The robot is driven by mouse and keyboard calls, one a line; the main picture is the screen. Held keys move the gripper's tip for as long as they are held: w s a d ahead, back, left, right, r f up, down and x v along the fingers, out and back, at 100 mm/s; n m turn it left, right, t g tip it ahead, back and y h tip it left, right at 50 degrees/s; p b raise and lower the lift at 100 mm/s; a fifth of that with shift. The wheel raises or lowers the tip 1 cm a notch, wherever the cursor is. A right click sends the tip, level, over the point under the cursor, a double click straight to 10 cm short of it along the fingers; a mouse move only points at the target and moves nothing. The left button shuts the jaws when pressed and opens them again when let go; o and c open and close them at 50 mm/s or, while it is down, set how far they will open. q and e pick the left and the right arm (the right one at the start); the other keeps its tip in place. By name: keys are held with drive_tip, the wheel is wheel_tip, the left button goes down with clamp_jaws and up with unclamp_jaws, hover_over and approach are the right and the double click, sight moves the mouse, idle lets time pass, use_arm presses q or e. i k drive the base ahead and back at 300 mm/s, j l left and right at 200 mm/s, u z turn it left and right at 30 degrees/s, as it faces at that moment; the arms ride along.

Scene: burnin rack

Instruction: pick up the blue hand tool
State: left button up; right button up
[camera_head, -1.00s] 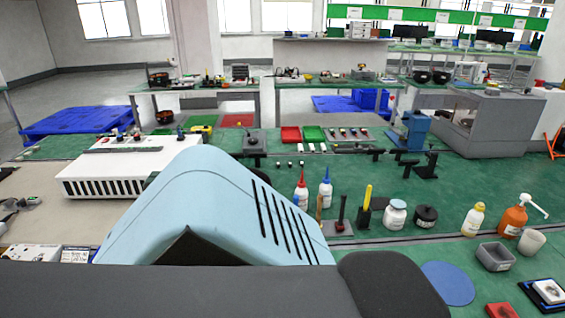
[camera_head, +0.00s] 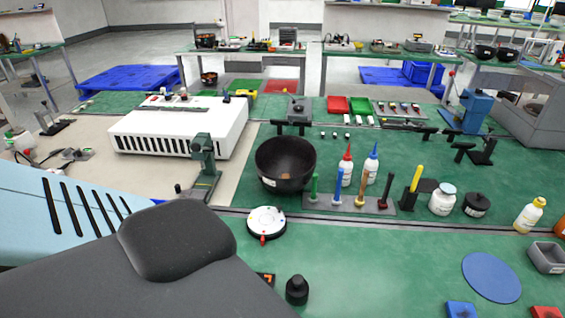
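The blue hand tool (camera_head: 338,186) stands upright in a dark tool holder (camera_head: 322,203) near the middle of the green bench. In the same holder stand a green-handled tool (camera_head: 314,187) to its left, then an orange-brown one (camera_head: 360,188) and a dark red one (camera_head: 385,188) to its right. A white bottle with a red cap stands just behind the blue tool. Neither of my grippers shows in the head view. Only my light blue and dark grey arm parts fill the lower left.
A black bowl (camera_head: 285,165) stands left of the holder. A round white device (camera_head: 266,222) lies in front of the bowl. A yellow-handled tool (camera_head: 416,179), a white jar (camera_head: 442,200) and a black jar (camera_head: 476,205) stand to the right. The green surface in front of the holder is mostly free.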

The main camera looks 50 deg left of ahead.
sight(337, 200)
drive_tip(key=u, duration=1.3)
drive_tip(key=i+l, duration=0.45)
drive_tip(key=l, duration=0.15)
drive_tip(key=k+j+z, duration=0.1)
